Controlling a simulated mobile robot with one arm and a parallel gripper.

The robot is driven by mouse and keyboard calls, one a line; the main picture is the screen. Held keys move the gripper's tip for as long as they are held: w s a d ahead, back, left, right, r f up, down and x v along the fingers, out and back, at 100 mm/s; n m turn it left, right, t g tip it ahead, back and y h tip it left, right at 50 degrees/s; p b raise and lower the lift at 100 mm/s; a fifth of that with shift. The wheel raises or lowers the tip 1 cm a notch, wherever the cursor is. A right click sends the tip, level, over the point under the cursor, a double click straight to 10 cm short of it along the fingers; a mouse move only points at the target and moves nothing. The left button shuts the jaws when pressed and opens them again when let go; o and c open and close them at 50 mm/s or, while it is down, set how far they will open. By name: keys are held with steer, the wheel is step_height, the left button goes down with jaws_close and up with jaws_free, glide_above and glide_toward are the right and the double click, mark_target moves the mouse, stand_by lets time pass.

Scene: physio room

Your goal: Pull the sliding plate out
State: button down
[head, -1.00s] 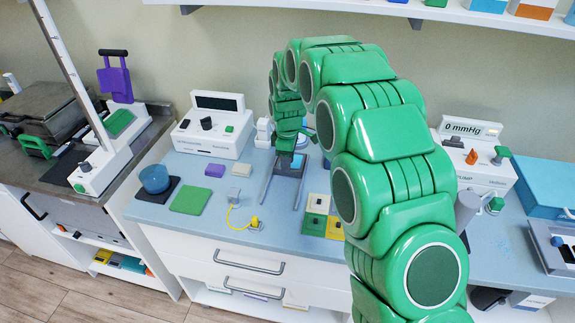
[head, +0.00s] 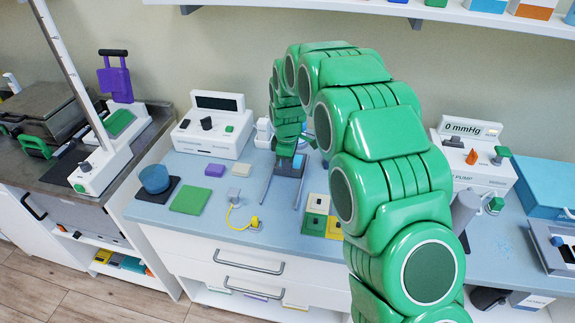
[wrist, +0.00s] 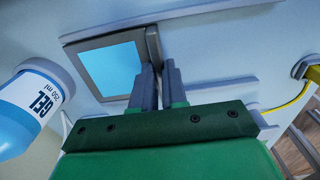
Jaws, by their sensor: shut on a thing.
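The sliding plate (wrist: 112,68) is a blue square in a grey frame, with a dark upright grip (wrist: 154,45) on one side. In the head view the plate (head: 287,168) sits between two grey rails on the blue worktop, partly hidden by my arm. My gripper (wrist: 160,75) has its two fingers close together at the plate's grip in the wrist view and is shut on it. The gripper's tips are hard to see in the head view.
A gel bottle (wrist: 28,108) stands close by the plate. A green mat (head: 190,200) and a white device (head: 210,128) are on the left. Worktop directly before the rails is clear.

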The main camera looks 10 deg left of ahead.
steer(key=s, duration=1.2)
steer(key=shift+s, duration=0.3)
steer(key=c, duration=1.2)
jaws_free()
steer(key=shift+o, duration=0.2)
steer(key=shift+r, duration=0.1)
step_height(320, 180, up, 8)
steer(key=shift+f, duration=0.2)
